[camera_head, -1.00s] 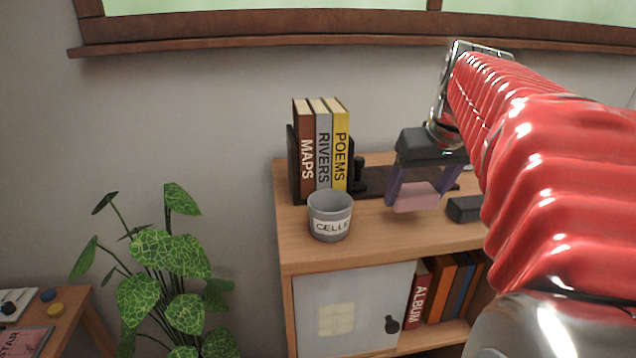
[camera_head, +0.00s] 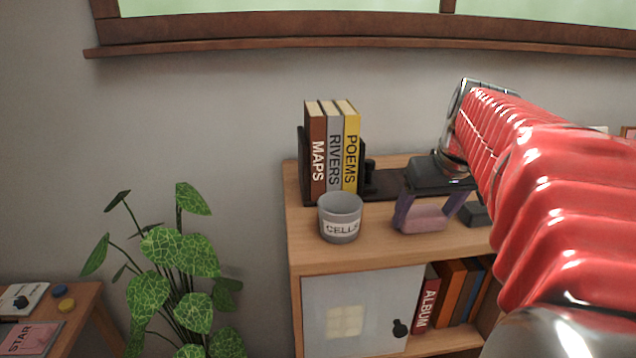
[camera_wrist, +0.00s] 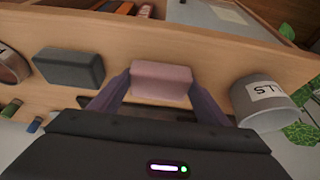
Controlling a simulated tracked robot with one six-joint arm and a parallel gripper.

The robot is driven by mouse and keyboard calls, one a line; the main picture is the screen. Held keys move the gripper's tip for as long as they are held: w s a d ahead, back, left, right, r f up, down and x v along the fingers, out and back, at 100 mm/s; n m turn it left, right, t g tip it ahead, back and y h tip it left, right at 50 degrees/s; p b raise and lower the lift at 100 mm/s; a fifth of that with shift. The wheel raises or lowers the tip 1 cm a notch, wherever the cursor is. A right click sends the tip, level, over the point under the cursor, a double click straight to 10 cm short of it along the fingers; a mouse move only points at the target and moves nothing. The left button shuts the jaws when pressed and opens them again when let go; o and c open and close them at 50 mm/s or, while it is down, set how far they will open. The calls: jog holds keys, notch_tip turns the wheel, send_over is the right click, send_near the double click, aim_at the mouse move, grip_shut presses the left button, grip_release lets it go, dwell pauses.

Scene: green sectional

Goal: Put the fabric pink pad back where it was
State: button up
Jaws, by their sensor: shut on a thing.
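The pink pad (camera_head: 424,218) is a small soft-looking block between the two purple fingers of my gripper (camera_head: 426,212), low over the cabinet's wooden top. My gripper is shut on it, one finger on each side. In the wrist view the pink pad (camera_wrist: 161,80) sits between my gripper's fingertips (camera_wrist: 160,84). I cannot tell whether its underside touches the wood.
A grey cup (camera_head: 340,217) stands left of the pad. A dark grey block (camera_head: 474,214) lies to its right. Books (camera_head: 332,150) stand in a black holder behind. The cabinet top (camera_head: 315,255) is clear toward its front edge.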

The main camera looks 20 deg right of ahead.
jog(key=o, duration=1)
jog(key=v, duration=1.2)
